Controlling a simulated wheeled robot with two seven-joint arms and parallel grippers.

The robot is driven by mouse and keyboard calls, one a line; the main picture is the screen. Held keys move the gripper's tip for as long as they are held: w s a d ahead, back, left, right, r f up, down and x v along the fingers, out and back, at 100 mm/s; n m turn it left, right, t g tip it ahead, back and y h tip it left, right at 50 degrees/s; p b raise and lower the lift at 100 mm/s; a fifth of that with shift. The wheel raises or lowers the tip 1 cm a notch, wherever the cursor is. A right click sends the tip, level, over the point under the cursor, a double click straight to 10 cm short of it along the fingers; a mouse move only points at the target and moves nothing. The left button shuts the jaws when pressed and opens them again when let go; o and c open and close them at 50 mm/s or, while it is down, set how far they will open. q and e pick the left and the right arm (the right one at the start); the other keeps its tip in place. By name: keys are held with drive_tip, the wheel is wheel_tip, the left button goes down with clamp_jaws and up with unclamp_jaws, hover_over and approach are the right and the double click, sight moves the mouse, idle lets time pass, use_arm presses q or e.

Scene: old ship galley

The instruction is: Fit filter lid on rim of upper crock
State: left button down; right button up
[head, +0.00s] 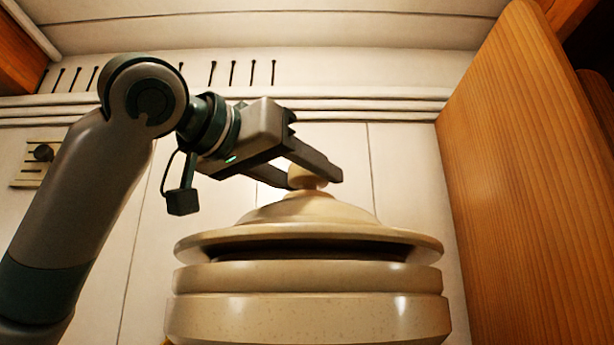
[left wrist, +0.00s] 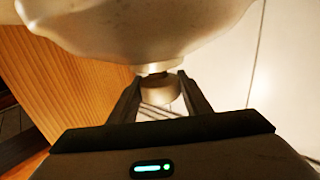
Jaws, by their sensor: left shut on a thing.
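The cream filter lid (head: 310,215) has a domed top, a wide flange and a round knob. My left gripper (head: 312,178) is shut on the lid's knob. The upper crock (head: 308,315) is cream and speckled, with a banded rim, directly below the lid. A dark gap shows between the lid's flange and the crock's rim, so the lid looks held just above it. Whether they touch at the back is hidden. In the left wrist view the lid (left wrist: 140,25) fills the top, with its knob between the fingers (left wrist: 160,92). My right gripper is not in view.
A wooden panel (head: 540,190) stands close on the right of the crock. A white panelled wall (head: 400,160) with slots and a ledge is behind. A small switch plate (head: 38,165) is on the wall at left.

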use_arm(q)
drive_tip(key=shift+s+a+r, duration=0.1)
drive_tip(key=shift+s, duration=0.15)
idle(0.6)
idle(0.3)
drive_tip(key=shift+f+b, duration=0.7)
drive_tip(key=shift+b, duration=0.1)
idle(0.5)
drive_tip(key=shift+a+f, duration=0.2)
drive_tip(key=shift+f+b, duration=0.25)
drive_tip(key=shift+b, duration=0.15)
